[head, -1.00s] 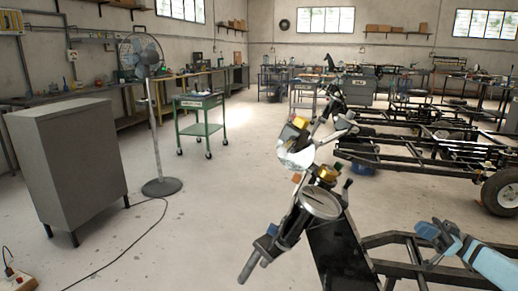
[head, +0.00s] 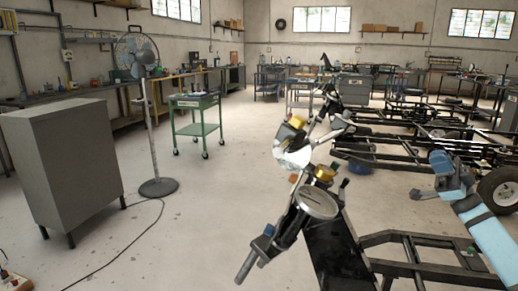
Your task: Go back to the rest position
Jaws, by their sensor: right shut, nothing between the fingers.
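My right gripper (head: 416,194) shows at the right of the head view, at the end of its light blue arm. Its dark fingers point left and are shut with nothing between them. It is in the air above the dark metal frame (head: 400,238) of the near vehicle, apart from it as far as I can see. My left gripper is not in view.
The near vehicle's handlebar and round gauge (head: 316,202) stand at the centre. A grey cabinet (head: 65,160), a standing fan (head: 148,100) and a green trolley (head: 196,122) are on the left. More chassis frames (head: 400,150) stand behind. Floor between trolley and handlebar is clear.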

